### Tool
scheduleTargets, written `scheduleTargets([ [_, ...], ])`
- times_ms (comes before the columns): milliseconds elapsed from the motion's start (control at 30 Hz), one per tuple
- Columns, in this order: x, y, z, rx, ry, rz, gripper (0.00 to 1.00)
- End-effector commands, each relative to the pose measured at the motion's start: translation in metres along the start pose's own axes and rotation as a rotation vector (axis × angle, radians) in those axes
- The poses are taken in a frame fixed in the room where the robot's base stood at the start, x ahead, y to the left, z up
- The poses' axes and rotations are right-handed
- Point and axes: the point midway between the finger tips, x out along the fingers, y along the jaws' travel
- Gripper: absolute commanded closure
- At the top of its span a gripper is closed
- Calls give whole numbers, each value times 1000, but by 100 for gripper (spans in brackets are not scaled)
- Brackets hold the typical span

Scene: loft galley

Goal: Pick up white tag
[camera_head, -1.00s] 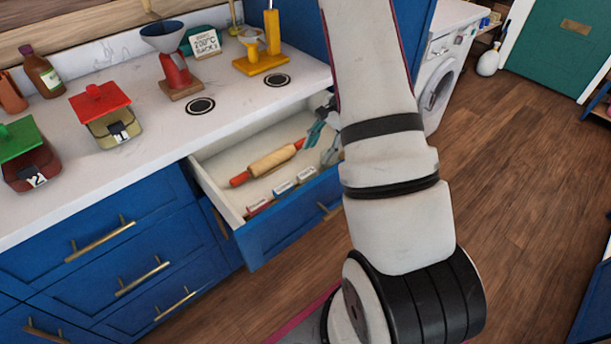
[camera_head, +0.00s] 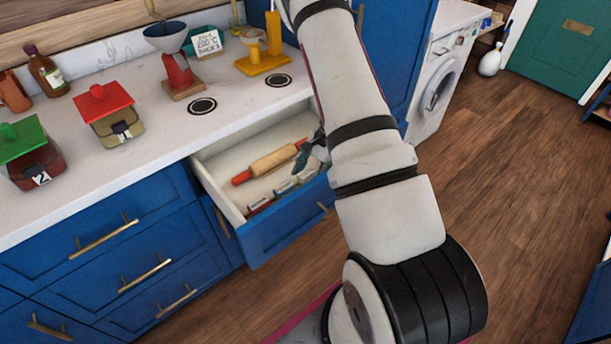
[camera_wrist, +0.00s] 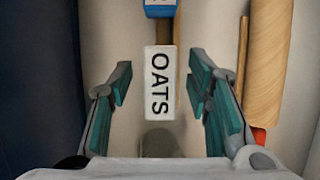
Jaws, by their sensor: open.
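The white tag (camera_wrist: 160,70) reads "OATS" in black and lies on the drawer floor in the wrist view. My gripper (camera_wrist: 158,88) is open, with one teal-padded finger on each side of the tag and gaps between pads and tag. The height of the fingers above the drawer floor is hard to tell. In the head view, my gripper (camera_head: 311,152) reaches into the right part of the open drawer (camera_head: 227,203) and partly covers the tags there.
A rolling pin (camera_head: 268,163) lies along the drawer's back side, and it also shows close to the right finger (camera_wrist: 265,60). A blue tag (camera_wrist: 160,8) lies beyond the white one. A red tag (camera_head: 259,203) lies near the drawer's left end. The drawer's front wall (camera_wrist: 35,70) stands to the left.

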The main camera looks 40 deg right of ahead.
Motion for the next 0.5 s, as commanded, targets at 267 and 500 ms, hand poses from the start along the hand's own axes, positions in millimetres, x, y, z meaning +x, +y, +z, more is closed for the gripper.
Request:
scheduleTargets([
  [267, 0, 0, 0, 0, 0, 0, 91],
  [500, 0, 0, 0, 0, -1, 0, 99],
])
